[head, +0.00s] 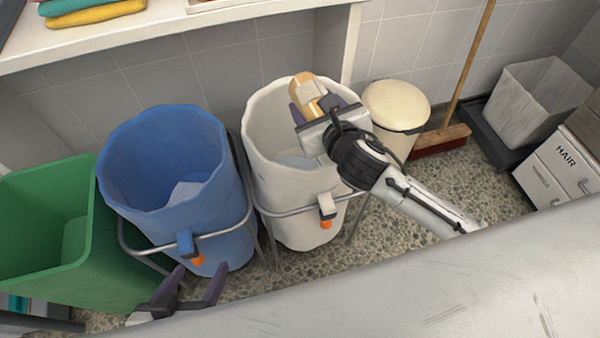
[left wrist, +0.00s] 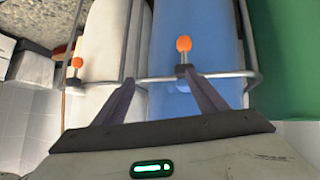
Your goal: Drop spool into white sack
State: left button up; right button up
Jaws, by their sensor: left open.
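The white sack (head: 272,190) hangs open in a metal frame in the middle of the head view; it also shows in the left wrist view (left wrist: 103,50). The tan spool (head: 303,97) is above the white sack's mouth, between the dark fingers of my right gripper (head: 320,103). My right gripper appears shut on it, and the hand covers part of the spool and mouth. My left gripper (head: 200,275) is open and empty at the bottom left, in front of the blue sack. Its spread fingers also show in the left wrist view (left wrist: 162,88).
A blue sack (head: 165,155) in a frame stands left of the white one, with a green bin (head: 75,285) beyond it. A cream lidded bin (head: 395,105), broom (head: 442,140) and grey bin (head: 540,100) stand to the right. A white shelf (head: 190,30) runs behind.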

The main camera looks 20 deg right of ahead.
pick_arm(q)
jog(key=shift+r, duration=0.15)
pick_arm(e)
jog(key=o, duration=1.1)
pick_arm(q)
jog(key=shift+d, duration=0.1)
pick_arm(e)
jog(key=shift+o, duration=0.6)
jog(key=shift+s+r, duration=0.25)
jog(key=shift+s, duration=0.15)
jog(key=p+v, duration=0.3)
jog(key=v, duration=0.5)
jog(key=shift+s+r, duration=0.1)
jog(key=shift+s, duration=0.15)
pick_arm(q)
jog(key=shift+a+r, duration=0.25)
jog(key=shift+r, duration=0.1)
pick_arm(e)
jog(key=shift+s+r, duration=0.15)
jog(key=shift+s, duration=0.25)
